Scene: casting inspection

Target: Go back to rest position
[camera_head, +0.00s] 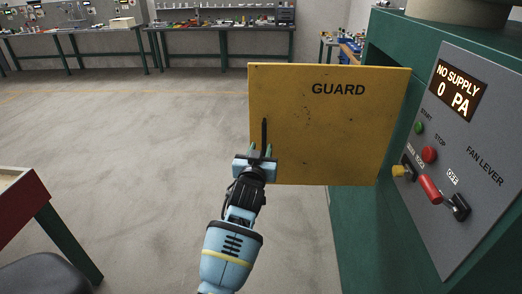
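My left gripper (261,151) is in front of the lower left part of the yellow guard panel (335,120). Its two fingertips stand apart, and the dark vertical handle (264,132) on the guard rises just beyond and between them. I cannot tell whether a finger touches the handle. The guard, marked "GUARD", stands out to the left of the green machine (360,235). My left arm reaches up from the bottom middle. My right gripper is not in view.
The grey control panel (462,215) at right reads "NO SUPPLY 0 PA". A red-sided table (22,210) and dark seat (45,275) are at lower left. Open floor lies between.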

